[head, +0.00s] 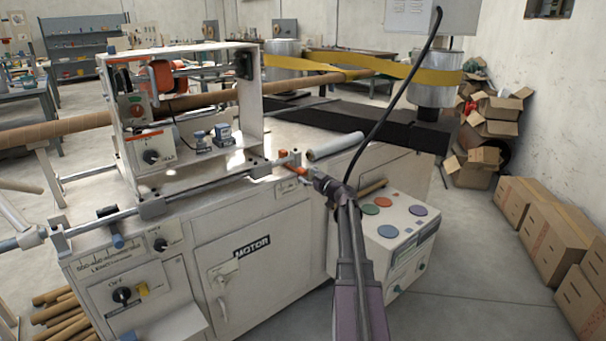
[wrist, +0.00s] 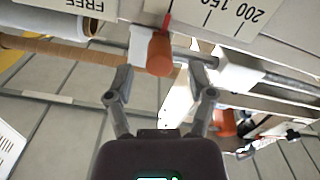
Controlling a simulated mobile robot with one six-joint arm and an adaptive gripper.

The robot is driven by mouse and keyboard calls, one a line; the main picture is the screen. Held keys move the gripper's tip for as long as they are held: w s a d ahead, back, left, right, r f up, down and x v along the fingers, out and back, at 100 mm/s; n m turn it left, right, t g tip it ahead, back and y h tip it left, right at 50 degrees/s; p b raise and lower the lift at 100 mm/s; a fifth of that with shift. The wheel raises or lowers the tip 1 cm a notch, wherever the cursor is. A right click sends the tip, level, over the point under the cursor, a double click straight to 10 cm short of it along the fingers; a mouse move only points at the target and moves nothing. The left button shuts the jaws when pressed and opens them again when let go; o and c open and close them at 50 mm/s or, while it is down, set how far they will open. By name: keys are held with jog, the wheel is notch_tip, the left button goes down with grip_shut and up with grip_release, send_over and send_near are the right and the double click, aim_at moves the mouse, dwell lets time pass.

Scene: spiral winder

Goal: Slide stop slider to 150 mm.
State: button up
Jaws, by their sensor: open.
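The stop slider has an orange cylindrical knob (head: 293,171) on a metal rail along the machine's top front edge. In the wrist view, the orange knob (wrist: 160,53) lies between my fingertips, with a gap showing on each side. My gripper (wrist: 165,75) is open; its fingers are partly hard to make out in the head view (head: 322,184). A thin red pointer (wrist: 166,22) shows above the knob beside the scale plate (wrist: 235,14). The scale is seen upside down, with 150 and 200 readable. The pointer is left of the 150 mark in that view.
A white roll (head: 335,146) lies just behind the slider. A panel with coloured buttons (head: 403,222) stands to the right of my arm. Cardboard boxes (head: 548,218) are at the right.

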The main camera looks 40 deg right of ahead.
aim_at(305, 174)
jog(key=shift+w+a, duration=0.15)
jog(key=shift+w, duration=1.45)
grip_shut()
